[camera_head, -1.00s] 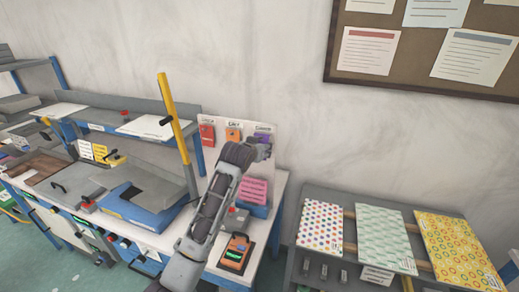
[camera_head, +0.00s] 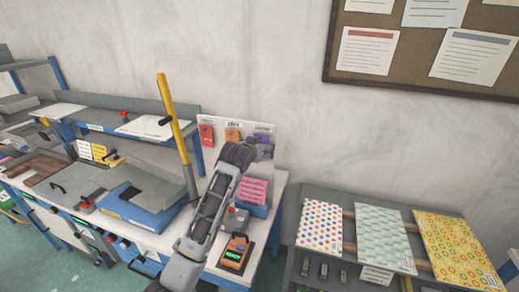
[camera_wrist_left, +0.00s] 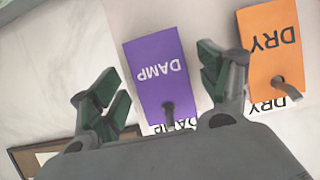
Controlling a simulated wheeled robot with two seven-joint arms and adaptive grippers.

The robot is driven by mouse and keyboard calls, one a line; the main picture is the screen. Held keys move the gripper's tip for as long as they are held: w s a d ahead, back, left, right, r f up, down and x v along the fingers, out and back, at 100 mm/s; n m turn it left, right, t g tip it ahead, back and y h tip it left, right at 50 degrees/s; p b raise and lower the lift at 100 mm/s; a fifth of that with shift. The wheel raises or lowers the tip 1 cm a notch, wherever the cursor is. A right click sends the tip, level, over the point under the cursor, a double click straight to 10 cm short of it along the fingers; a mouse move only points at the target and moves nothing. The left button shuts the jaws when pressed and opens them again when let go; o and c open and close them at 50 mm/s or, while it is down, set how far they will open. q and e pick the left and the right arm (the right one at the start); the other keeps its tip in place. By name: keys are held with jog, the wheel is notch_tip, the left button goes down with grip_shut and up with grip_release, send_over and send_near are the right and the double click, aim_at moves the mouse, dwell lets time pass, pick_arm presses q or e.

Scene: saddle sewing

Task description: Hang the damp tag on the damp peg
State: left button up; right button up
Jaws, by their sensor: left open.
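The purple damp tag (camera_wrist_left: 153,65) hangs on the board in the left wrist view, its lettering upside down there. The dark damp peg (camera_wrist_left: 169,108) shows through the tag's hole end. My left gripper (camera_wrist_left: 157,78) is open, with one green-padded finger on each side of the tag and visible gaps between. In the head view the purple tag (camera_head: 264,132) is at the board's right end, partly covered by my left gripper (camera_head: 267,151). My right gripper is not in view.
The orange dry tag (camera_wrist_left: 271,45) hangs close beside my left gripper's right-hand finger. A red tag (camera_head: 207,134) hangs farther left on the white board (camera_head: 219,118). Below are a blue holder with pink cards (camera_head: 254,192) and an orange device (camera_head: 235,253).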

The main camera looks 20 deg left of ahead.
pick_arm(q)
jog(key=shift+s, duration=0.2)
jog(key=v, duration=1.1)
jog(key=shift+s+r, duration=0.15)
jog(key=shift+s, duration=0.15)
dwell(0.7)
